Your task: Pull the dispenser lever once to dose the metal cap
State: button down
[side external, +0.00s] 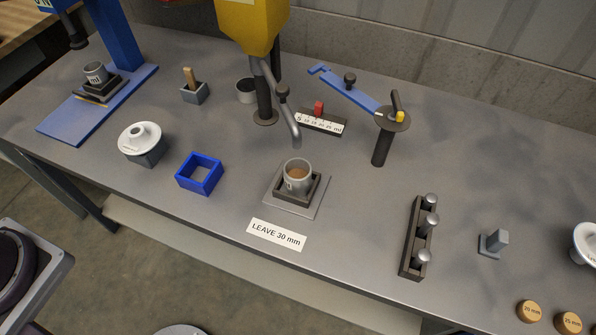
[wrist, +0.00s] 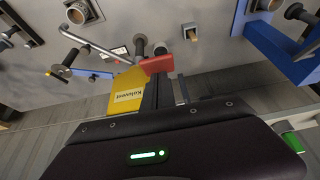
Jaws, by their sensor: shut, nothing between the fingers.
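The grey metal cap (side external: 297,176) stands upright in a dark square holder on a plate, below the dispenser spout (side external: 290,118). Brown material shows inside it. The cap also shows at the top left of the wrist view (wrist: 77,13). The yellow dispenser hopper (side external: 252,25) is cut off by the top of the side view; it also shows in the wrist view (wrist: 126,95). A red bar (wrist: 158,64), apparently the dispenser lever, lies just beyond my gripper (wrist: 157,84). My gripper is shut and empty; whether it touches the bar is unclear. It is outside the side view.
A "LEAVE 30 mm" card (side external: 277,234) lies before the cap.

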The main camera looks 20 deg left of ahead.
jog(key=shift+w+f, duration=0.15)
jog(key=shift+f, duration=0.35)
jog(key=shift+f, duration=0.1)
jog(key=shift+f, duration=0.6)
jog(key=shift+s+f, duration=0.2)
jog(key=shift+f, duration=0.3)
jog(key=shift+s+f, duration=0.2)
jog(key=shift+f, duration=0.4)
dwell(0.4)
